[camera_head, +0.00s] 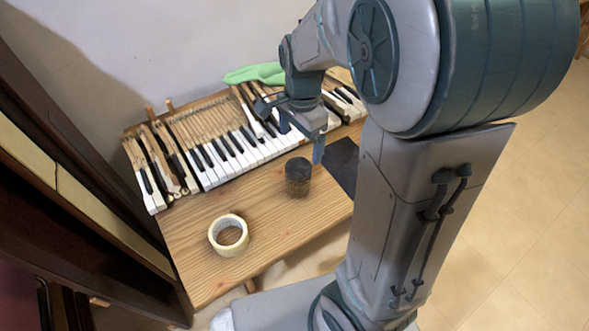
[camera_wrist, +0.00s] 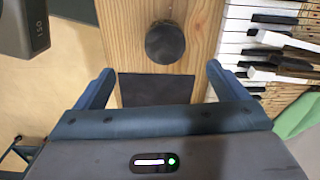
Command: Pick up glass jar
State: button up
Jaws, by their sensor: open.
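The glass jar (camera_head: 298,178) stands upright on the wooden table, with a dark lid and dark contents. In the wrist view the jar (camera_wrist: 165,43) is seen from above as a dark round lid, ahead of the fingers and roughly centred between them. My gripper (camera_wrist: 157,82) is open and empty, with its two blue fingers spread apart. In the head view my gripper (camera_head: 318,150) hangs above the table, to the right of the jar and apart from it. Part of the gripper is hard to make out there.
A dark flat pad (camera_head: 343,165) lies right of the jar; it also shows in the wrist view (camera_wrist: 155,89). A tape roll (camera_head: 229,235) lies at the front left. Piano keys (camera_head: 240,152) line the back, with a green cloth (camera_head: 254,73) behind. The wooden table (camera_head: 262,213) is bare between tape and jar.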

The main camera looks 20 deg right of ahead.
aim_at(298, 167)
jog(key=shift+m, duration=0.4)
jog(key=f, duration=0.9)
jog(key=shift+w+f+b, duration=0.25)
jog(key=shift+b, duration=0.1)
jog(key=f, duration=0.4)
jog(key=shift+w+f, duration=0.2)
jog(key=shift+f, duration=0.2)
jog(key=c, duration=1.3)
jog(key=shift+r, duration=0.1)
jog(key=shift+c, duration=0.2)
